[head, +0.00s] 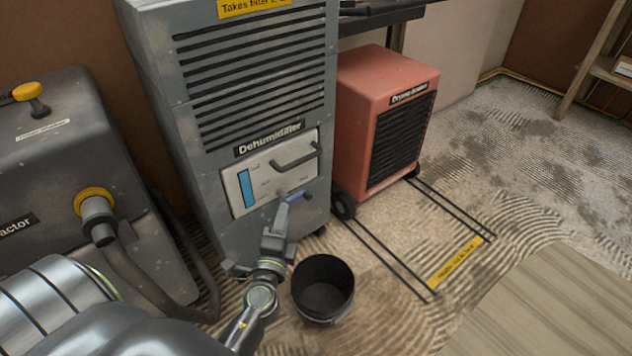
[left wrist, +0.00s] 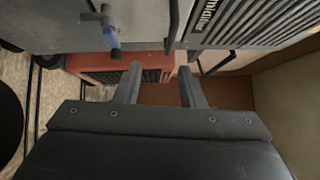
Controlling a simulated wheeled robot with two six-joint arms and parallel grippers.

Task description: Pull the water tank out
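The water tank (head: 258,180) is a pale panel low in the front of the grey dehumidifier (head: 245,90). It has a blue level window and a dark bar handle (head: 297,157). A small blue-ended tap (head: 296,194) sticks out at its lower part. The tank front looks flush with the housing. My left gripper (head: 284,203) is in front of the tank's lower part, close to the tap, partly overlapping it. In the left wrist view, the two fingers (left wrist: 160,82) are apart with nothing between them. The tap (left wrist: 113,38) and handle (left wrist: 173,25) lie beyond the fingertips. My right gripper is not in view.
A black bucket (head: 323,288) stands on the floor just right of my left arm. A red wheeled machine (head: 372,115) stands right of the dehumidifier, behind black-and-yellow floor markings (head: 455,262). A dark extractor (head: 60,170) with a hose is at left. Floor at right is mostly clear.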

